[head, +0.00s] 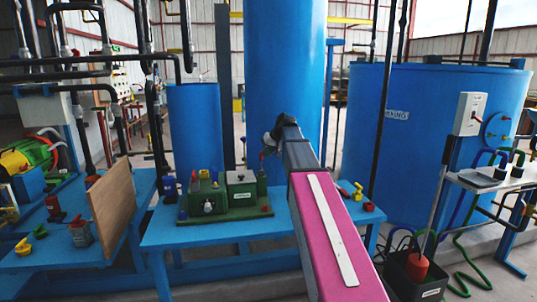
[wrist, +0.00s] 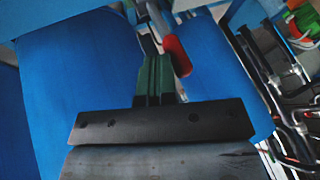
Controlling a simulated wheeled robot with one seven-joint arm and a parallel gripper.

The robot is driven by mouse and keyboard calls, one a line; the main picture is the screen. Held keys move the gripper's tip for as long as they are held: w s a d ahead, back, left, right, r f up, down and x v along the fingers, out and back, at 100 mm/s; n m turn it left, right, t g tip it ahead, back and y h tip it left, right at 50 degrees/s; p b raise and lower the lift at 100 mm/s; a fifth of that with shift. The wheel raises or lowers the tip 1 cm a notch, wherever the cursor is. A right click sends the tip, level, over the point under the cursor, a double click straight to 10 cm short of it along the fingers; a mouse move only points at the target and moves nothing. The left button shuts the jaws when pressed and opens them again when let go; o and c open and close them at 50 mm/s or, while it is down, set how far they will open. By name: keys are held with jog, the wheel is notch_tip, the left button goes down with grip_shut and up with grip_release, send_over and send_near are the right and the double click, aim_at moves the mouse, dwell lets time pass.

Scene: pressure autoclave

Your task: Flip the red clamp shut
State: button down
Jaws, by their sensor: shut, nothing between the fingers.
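In the wrist view, a red clamp handle (wrist: 177,55) slants just right of my gripper (wrist: 155,62), with its upper end running to a grey metal part. My gripper's greenish fingers are together with nothing between them. The handle lies close beside the fingers; I cannot tell whether they touch. In the head view, my gripper (head: 268,143) is a dark shape above the right end of the green-based device (head: 232,212) on the blue table. A small red bit shows just below it, too small to identify surely. My pink arm hides part of the table.
The blue table (head: 165,232) has a brown board (head: 113,207) to its left. Yellow and red small parts (head: 357,190) lie right of my arm. A tall blue tank (head: 285,75) stands behind, and a wide one (head: 430,150) at right. A black box (head: 415,272) stands lower right.

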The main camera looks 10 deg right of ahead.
jog(key=a+h, duration=0.1)
jog(key=a+n+h, duration=0.1)
jog(key=a+h, duration=0.1)
jog(key=shift+a+r+h, duration=0.2)
jog(key=shift+h, duration=0.1)
jog(key=a+h, duration=0.2)
jog(key=a+f+h, duration=0.1)
jog(key=h, duration=0.1)
jog(key=shift+a+n, duration=0.35)
jog(key=shift+n, duration=0.05)
jog(key=a+h, duration=0.1)
jog(key=a+f+h, duration=0.1)
jog(key=shift+f+n+h, duration=0.15)
jog(key=shift+n+h, duration=0.15)
jog(key=shift+h, duration=0.1)
jog(key=shift+a+f+n+h, duration=0.3)
jog(key=shift+a+f+h, duration=0.4)
jog(key=shift+h, duration=0.5)
jog(key=shift+a+f+t+h, duration=0.3)
jog(key=shift+f+h, duration=0.35)
jog(key=shift+h, duration=0.15)
jog(key=shift+a+f, duration=0.2)
jog(key=shift+f, duration=0.2)
